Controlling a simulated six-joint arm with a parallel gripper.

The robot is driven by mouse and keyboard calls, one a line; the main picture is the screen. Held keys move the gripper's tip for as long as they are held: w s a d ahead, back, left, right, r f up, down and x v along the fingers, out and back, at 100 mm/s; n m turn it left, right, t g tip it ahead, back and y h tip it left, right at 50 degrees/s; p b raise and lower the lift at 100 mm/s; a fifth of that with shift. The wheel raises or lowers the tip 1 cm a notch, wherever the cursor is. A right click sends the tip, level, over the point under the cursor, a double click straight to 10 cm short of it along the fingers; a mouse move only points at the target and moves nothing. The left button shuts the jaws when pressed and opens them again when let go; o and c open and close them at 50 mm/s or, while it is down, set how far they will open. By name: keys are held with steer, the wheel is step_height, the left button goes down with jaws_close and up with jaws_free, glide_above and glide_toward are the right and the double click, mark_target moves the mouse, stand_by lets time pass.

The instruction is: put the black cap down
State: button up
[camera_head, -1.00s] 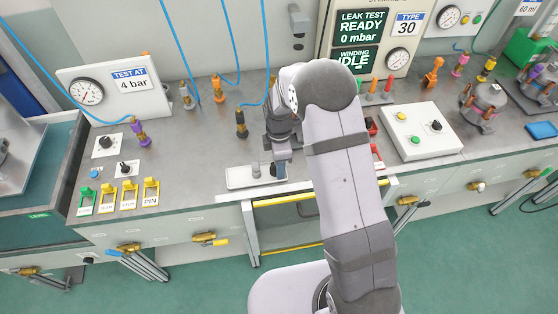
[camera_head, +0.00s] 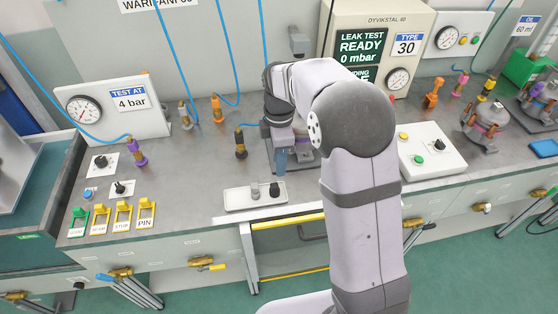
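The black cap (camera_head: 274,189) stands on the white tray (camera_head: 237,203) at the bench's front edge. A grey cap-like piece (camera_head: 255,189) stands just left of it on the same tray. My gripper (camera_head: 281,168) points down behind and above the black cap, and looks apart from it. Its fingers are small and seen from behind the arm, so I cannot tell how far they are parted. A metal part on the bench behind my gripper is mostly hidden by my arm.
A white button box (camera_head: 430,158) is to the right. Yellow and green labelled tags (camera_head: 122,215) line the front left. The bench between tags and tray is clear.

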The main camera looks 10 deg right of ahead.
steer(key=s+d+f+m, duration=0.1)
steer(key=s+d+m, duration=0.1)
steer(key=s+m, duration=0.7)
steer(key=s+d+f+m, duration=0.2)
steer(key=s+m, duration=0.7)
steer(key=s, duration=0.4)
steer(key=shift+s, duration=0.25)
